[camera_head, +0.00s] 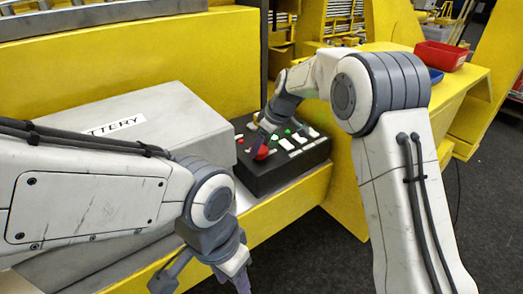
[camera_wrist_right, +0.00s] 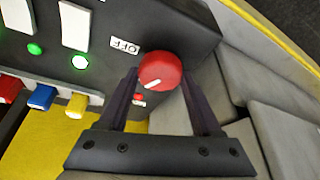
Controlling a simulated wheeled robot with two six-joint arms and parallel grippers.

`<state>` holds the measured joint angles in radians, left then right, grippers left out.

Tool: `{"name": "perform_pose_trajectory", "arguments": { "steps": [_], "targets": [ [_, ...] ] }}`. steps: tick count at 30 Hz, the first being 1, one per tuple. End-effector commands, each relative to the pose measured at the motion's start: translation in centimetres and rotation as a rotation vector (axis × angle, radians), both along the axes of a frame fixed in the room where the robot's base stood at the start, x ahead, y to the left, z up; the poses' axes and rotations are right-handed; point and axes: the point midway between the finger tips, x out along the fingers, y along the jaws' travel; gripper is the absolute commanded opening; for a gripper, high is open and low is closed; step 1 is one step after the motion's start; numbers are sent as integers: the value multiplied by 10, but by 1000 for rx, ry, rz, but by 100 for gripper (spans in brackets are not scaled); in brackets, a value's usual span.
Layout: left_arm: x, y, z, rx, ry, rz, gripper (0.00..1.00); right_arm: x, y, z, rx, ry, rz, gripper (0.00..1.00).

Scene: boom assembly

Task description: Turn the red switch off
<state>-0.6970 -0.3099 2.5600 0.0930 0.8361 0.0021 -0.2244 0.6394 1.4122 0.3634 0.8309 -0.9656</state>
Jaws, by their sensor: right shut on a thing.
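The red switch (camera_wrist_right: 160,71) is a round knob with a white pointer line, on a black control box (camera_head: 287,172). In the right wrist view, an "OFF" label (camera_wrist_right: 125,46) is at its upper left, and the pointer line is aimed to the lower left, away from that label. My right gripper (camera_wrist_right: 164,85) is shut on the red switch, one finger on each side.
A grey case labelled "BATTERY" (camera_head: 150,107) stands left of the control box on the yellow bench (camera_head: 288,204). White switches and green lights (camera_wrist_right: 35,49) are near the red switch. A red bin (camera_head: 440,56) and a blue bin (camera_head: 435,76) are at the back right.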

Motion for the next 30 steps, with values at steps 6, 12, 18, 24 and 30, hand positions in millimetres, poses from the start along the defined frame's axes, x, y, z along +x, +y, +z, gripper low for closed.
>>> {"name": "perform_pose_trajectory", "arguments": {
  "steps": [6,12,18,24,30],
  "targets": [
    [0,0,-4,0,0,0,50,0,1,2,-1,-7,-203,10],
    [0,0,-1,0,0,0,50,-1,2,3,-1,-8,-390,10],
    [0,0,3,0,0,0,50,-1,3,3,0,-8,-579,10],
    [0,0,1,0,0,0,50,-1,5,2,1,-8,-764,10],
    [0,0,-5,0,0,0,50,-1,6,1,2,-8,-925,10]
  ]
}}
